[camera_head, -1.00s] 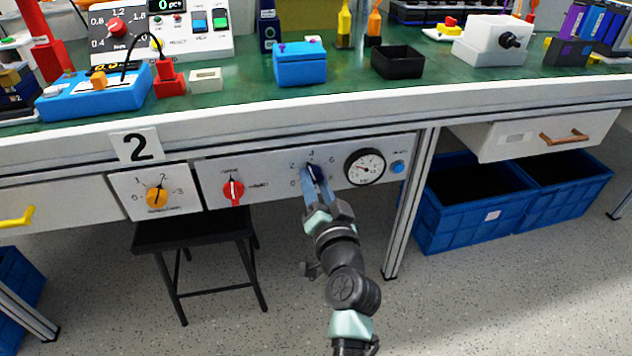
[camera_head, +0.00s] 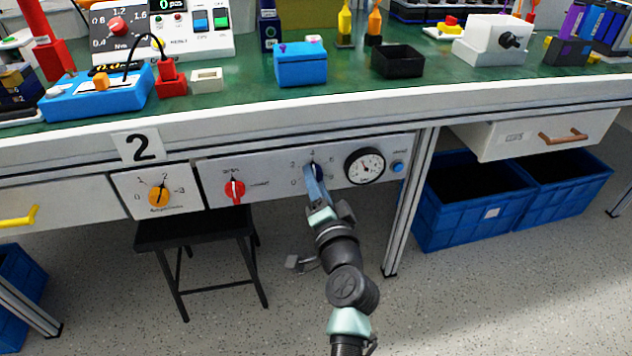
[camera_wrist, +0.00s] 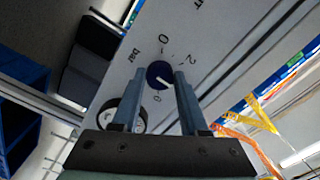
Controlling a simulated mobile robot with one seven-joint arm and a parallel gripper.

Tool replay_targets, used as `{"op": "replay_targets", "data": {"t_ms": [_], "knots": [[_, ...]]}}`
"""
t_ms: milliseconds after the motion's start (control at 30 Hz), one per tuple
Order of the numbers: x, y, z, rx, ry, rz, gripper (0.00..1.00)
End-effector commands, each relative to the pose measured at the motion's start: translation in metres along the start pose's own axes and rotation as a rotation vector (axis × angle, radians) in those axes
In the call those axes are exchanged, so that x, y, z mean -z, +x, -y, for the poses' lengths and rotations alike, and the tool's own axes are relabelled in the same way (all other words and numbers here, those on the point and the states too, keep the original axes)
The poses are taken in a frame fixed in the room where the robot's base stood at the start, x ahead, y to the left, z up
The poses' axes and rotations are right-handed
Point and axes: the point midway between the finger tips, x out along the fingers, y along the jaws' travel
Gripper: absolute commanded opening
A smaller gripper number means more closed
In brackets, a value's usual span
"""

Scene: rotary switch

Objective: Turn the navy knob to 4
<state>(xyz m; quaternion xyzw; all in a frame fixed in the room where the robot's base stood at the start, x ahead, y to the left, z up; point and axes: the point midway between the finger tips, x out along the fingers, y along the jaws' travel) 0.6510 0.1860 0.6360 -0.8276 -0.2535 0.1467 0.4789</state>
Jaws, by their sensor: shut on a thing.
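The navy knob (camera_head: 319,171) is on the grey front panel under the bench, partly covered by my fingers in the head view. The numeral 4 is printed just above it, with 2 and 0 to its left and 6 to its right. In the wrist view the round navy knob (camera_wrist: 157,73) sits between my two fingers. Its white pointer line slants to the lower right, between the 2 and the 6; the 4 is hidden there, apparently behind a finger. My gripper (camera_head: 313,176) is shut on the knob, one finger on each side.
A round gauge (camera_head: 364,167) and a blue button (camera_head: 398,167) are right of the knob. A red knob (camera_head: 235,189) and an orange knob (camera_head: 157,196) are to the left. A black stool (camera_head: 195,235) stands below; blue crates (camera_head: 470,215) are at right.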

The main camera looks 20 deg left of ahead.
Motion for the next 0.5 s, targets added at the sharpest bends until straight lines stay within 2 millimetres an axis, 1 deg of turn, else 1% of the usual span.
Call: {"op": "replay_targets", "data": {"t_ms": [133,167,300,333,500], "knots": [[0.0000,0.0000,-0.0003,-0.001,-0.001,0.000,0.00],[0.0000,0.0000,-0.0003,-0.001,-0.001,0.000,0.45],[0.0000,0.0000,-0.0003,-0.001,-0.002,0.000,0.70],[0.0000,0.0000,-0.0002,0.000,-0.002,0.000,0.73],[0.0001,0.0000,-0.0001,0.000,-0.002,0.000,0.73]]}}
